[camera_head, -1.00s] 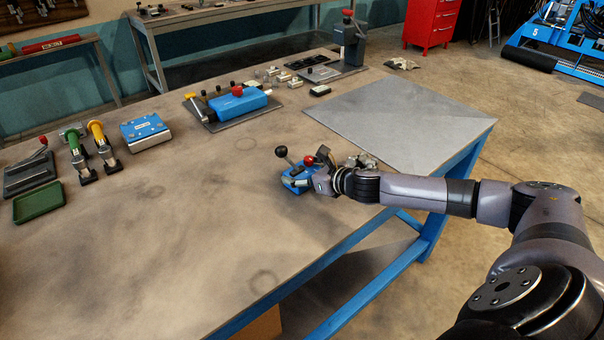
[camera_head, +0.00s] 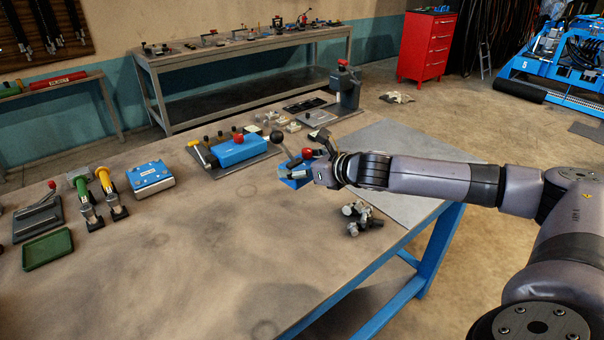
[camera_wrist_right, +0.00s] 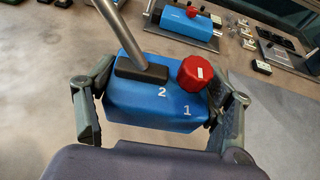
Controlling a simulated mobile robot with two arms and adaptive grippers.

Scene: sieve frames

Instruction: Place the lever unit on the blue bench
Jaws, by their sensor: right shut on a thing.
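The lever unit (camera_head: 297,182) is a small blue box with a red knob and a metal lever ending in a dark ball. My right gripper (camera_head: 308,172) is shut on it and holds it above the bench, near the grey plate. In the right wrist view the lever unit (camera_wrist_right: 150,104) sits between the two fingers of the gripper (camera_wrist_right: 160,115), with the numbers 1 and 2 on its face. The blue bench (camera_head: 190,260) has a worn tan top and blue legs. My left gripper is not in view.
The grey plate (camera_head: 410,150) covers the right end of the bench. Metal fittings (camera_head: 360,218) lie below the arm. A blue box on a base (camera_head: 235,152), a blue case (camera_head: 150,178), clamps with coloured handles and a green tray (camera_head: 47,249) stand left. The front top is clear.

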